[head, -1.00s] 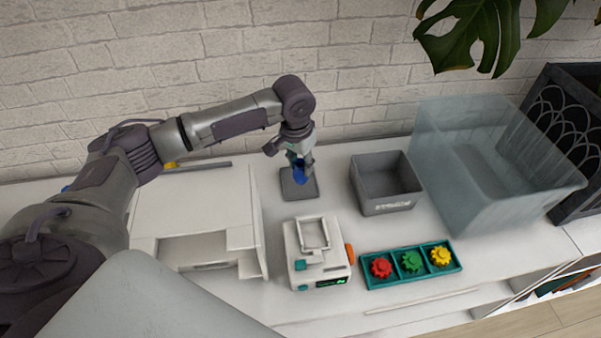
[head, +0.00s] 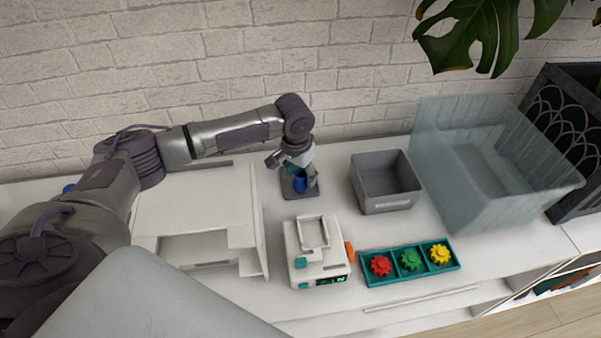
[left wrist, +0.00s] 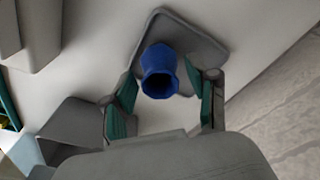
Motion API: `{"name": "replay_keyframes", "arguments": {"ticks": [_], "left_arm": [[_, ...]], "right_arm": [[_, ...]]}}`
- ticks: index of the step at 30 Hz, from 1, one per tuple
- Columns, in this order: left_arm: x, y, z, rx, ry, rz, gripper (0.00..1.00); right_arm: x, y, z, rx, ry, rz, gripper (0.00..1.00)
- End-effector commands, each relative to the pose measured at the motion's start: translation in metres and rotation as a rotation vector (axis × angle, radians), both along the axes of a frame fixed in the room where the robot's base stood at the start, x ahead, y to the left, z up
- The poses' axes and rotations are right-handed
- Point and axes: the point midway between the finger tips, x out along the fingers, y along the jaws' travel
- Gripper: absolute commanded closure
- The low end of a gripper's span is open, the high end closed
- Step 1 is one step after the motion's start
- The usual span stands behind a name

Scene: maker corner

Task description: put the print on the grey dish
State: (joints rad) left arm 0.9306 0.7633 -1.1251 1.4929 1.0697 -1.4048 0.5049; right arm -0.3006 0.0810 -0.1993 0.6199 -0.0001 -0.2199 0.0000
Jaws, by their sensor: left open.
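The blue print (head: 300,184), a small vase-like piece with an open mouth, stands on the grey dish (head: 288,192), a flat square tray near the wall. In the left wrist view the print (left wrist: 160,72) is upright on the dish (left wrist: 178,27). My left gripper (head: 300,179) is over the dish with its fingers spread. In the left wrist view the open left gripper (left wrist: 164,103) has a finger on each side of the print, with gaps visible. My right gripper is not in view.
A white printer-like box (head: 205,205) stands left of the dish. A small white device (head: 318,262) is in front. A grey bin (head: 385,205), a teal tray (head: 368,284) of coloured gears and a clear tub (head: 500,215) are to the right.

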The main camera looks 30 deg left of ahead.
Motion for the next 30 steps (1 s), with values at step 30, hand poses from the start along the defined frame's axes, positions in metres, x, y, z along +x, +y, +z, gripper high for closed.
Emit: {"name": "replay_keyframes", "arguments": {"ticks": [30], "left_arm": [[-0.014, 0.002, 0.122, -0.001, -0.001, 0.0, 0.42]], "right_arm": [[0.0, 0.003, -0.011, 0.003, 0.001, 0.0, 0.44]]}}
